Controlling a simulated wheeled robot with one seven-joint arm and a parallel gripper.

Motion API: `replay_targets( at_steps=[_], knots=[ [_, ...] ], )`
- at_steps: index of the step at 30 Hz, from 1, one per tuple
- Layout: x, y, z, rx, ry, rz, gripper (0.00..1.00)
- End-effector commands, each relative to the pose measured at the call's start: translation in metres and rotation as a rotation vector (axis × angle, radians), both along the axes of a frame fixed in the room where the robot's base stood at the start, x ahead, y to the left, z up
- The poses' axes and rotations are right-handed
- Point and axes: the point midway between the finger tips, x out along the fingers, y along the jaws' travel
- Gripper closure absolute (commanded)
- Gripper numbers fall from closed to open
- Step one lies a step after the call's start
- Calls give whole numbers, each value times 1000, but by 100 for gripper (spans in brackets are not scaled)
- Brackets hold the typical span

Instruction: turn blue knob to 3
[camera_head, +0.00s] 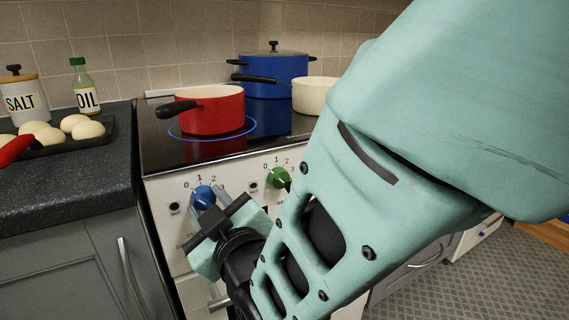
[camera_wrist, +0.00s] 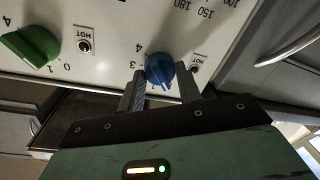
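The blue knob (camera_head: 203,197) is on the white front panel of the stove, with 0, 1 and 2 printed around its top in the head view. In the wrist view the blue knob (camera_wrist: 159,69) sits between the two fingertips of my gripper (camera_wrist: 161,78). The fingers are apart; the left one is close beside the knob, and a gap shows at the right one. Whether the left finger touches cannot be told. In the head view my gripper (camera_head: 215,201) is at the knob's lower right. The number 3 shows left of the knob in the wrist view. The pointer's exact setting is unclear.
A green knob (camera_head: 279,178) is to the right on the panel. A red pot (camera_head: 212,112) stands on a glowing blue ring on the cooktop. A blue pot (camera_head: 285,75) and cream pan (camera_head: 315,95) stand behind. My arm covers the right side.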

Motion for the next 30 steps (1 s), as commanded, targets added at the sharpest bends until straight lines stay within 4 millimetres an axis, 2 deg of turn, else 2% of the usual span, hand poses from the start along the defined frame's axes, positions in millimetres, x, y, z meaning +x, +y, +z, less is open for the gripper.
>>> replay_targets(
  at_steps=[14,30],
  knots=[
    [0,0,-2,93,56,-1,88],
    [0,-1,-5,502,304,1,88]
  ],
)
